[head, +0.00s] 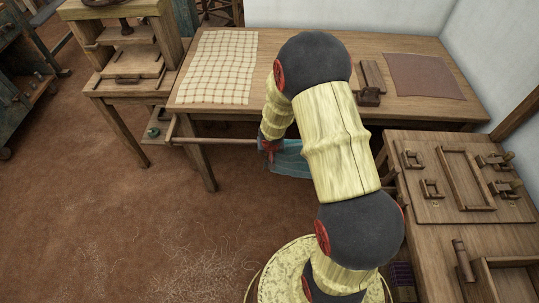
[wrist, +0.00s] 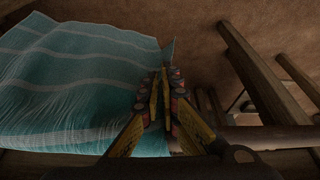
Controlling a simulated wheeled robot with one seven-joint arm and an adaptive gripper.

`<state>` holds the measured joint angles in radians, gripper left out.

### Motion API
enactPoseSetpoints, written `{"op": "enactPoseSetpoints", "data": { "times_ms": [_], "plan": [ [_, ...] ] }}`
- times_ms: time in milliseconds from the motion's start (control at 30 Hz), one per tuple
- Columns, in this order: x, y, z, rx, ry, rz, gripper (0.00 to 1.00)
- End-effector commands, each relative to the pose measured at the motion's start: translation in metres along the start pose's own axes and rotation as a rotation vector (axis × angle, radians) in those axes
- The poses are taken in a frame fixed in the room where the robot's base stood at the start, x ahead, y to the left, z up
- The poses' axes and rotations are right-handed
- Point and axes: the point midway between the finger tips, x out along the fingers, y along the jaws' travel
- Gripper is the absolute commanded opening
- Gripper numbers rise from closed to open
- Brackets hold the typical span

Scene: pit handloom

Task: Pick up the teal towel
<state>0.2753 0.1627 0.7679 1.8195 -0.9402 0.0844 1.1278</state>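The teal towel (head: 291,160) hangs at the wooden rail along the front of the long table, partly hidden behind my arm in the head view. In the wrist view the towel (wrist: 75,85), teal with pale stripes, fills the left side. My gripper (wrist: 162,75) is at the towel's right edge, its fingers nearly together with cloth pinched between them. A small peak of cloth sticks out past the fingertips. In the head view my gripper (head: 268,148) is mostly hidden by my arm.
The wooden rail (head: 220,142) runs in front of the long table (head: 285,65). A checked cloth (head: 219,66) and a brown cloth (head: 424,76) lie on that table. A side table (head: 420,225) with wooden frames stands at right. The brown floor at left is open.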

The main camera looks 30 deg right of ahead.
Motion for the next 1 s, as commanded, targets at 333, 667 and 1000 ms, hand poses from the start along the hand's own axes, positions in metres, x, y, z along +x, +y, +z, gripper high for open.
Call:
{"op": "enactPoseSetpoints", "data": {
  "times_ms": [333, 667, 1000],
  "plan": [
    [-0.03, 0.001, -0.016, 0.004, 0.01, 0.0, 0.0],
    [-0.085, -0.002, -0.041, 0.003, 0.022, -0.006, 0.0],
    [-0.119, -0.001, -0.05, 0.001, 0.015, -0.005, 0.0]
  ]
}}
